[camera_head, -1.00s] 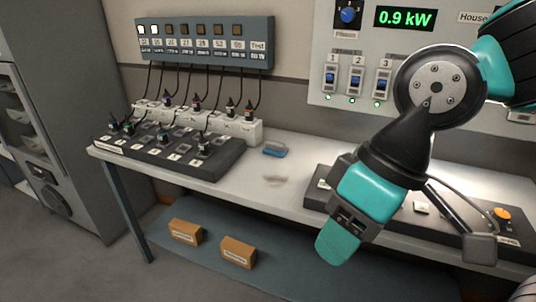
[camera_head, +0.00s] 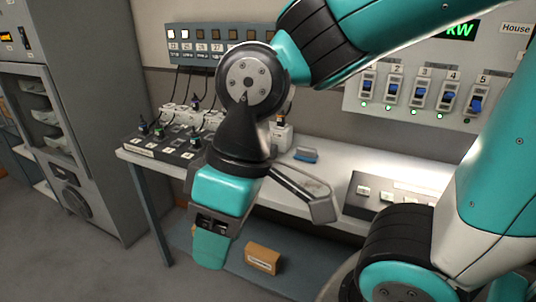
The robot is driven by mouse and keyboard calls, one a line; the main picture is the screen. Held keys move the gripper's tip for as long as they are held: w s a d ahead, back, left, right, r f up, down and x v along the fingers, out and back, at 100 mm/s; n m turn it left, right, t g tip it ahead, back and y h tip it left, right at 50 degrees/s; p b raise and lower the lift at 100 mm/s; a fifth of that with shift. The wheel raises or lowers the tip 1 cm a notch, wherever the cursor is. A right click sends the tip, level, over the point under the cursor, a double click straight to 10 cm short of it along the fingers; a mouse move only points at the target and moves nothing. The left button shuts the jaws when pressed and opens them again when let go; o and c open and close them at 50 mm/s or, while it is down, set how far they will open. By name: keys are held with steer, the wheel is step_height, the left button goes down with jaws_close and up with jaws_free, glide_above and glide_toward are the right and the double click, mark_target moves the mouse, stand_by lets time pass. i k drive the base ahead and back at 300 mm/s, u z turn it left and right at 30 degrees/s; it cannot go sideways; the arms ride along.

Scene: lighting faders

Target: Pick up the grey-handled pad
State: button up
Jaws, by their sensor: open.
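A small pad, blue below with a grey handle on top (camera_head: 305,155), lies on the pale worktop, right of the black socket units. My gripper (camera_head: 211,240) hangs from my arm in the foreground. It points down in front of the table's front edge, left of and lower in the picture than the pad. It is open, and no object shows in it. It is apart from the pad. The pad is clear in view, though my arm hides the bench just left of it.
The worktop (camera_head: 340,175) has a greyish smudge (camera_head: 315,184) near the pad. Plugs and cables stand left, partly behind my arm. A cardboard box (camera_head: 262,258) lies on the lower shelf.

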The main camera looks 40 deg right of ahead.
mark_target(304, 153)
steer(key=u, duration=0.05)
steer(key=i, duration=0.65)
steer(key=z, duration=0.75)
steer(key=i, duration=0.35)
steer(key=z, duration=0.4)
